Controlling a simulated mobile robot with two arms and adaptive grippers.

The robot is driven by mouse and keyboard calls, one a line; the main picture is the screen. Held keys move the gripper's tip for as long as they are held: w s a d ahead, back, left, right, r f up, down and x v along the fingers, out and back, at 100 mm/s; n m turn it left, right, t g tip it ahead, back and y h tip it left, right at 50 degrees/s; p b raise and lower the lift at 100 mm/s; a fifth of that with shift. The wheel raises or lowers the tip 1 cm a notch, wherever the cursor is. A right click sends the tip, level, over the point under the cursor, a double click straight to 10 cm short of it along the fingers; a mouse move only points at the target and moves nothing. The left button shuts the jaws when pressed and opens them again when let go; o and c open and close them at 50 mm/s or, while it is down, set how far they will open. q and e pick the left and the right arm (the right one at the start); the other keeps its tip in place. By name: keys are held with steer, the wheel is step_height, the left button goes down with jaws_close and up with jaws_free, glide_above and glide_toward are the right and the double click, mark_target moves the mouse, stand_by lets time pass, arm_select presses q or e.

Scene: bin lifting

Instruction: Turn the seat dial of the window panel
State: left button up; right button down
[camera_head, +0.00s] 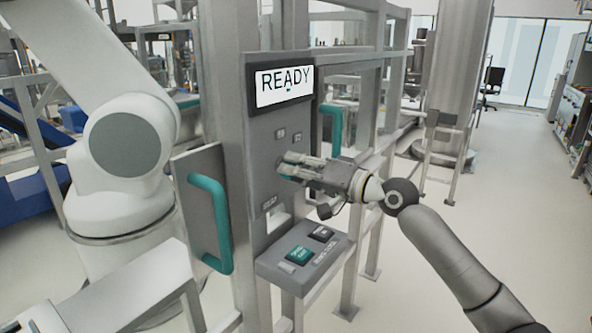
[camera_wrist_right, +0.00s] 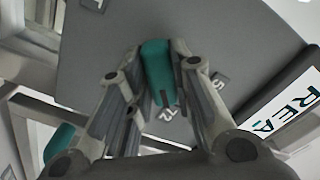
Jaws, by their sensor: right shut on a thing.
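The window panel (camera_head: 262,150) is a grey upright panel with a lit screen (camera_head: 284,83) reading READY at its top. The seat dial is a teal knob on the panel face; in the right wrist view the dial (camera_wrist_right: 158,70) shows between the fingers. My right gripper (camera_head: 287,167) reaches in from the right and is shut on the dial. In the head view the fingers hide most of the dial. Small labels (camera_head: 280,133) sit above it, and another label (camera_wrist_right: 218,80) shows beside it in the wrist view. My left gripper is not in view.
A sloped console (camera_head: 300,254) with a teal button (camera_head: 298,256) juts out below the panel. An open door with a teal handle (camera_head: 212,222) stands left of it. A large white robot arm (camera_head: 125,150) is further left. Frame posts stand behind; open floor lies right.

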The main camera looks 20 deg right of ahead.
steer(key=shift+f, duration=0.1)
steer(key=c, duration=1.3)
jaws_free()
steer(key=v, duration=1.2)
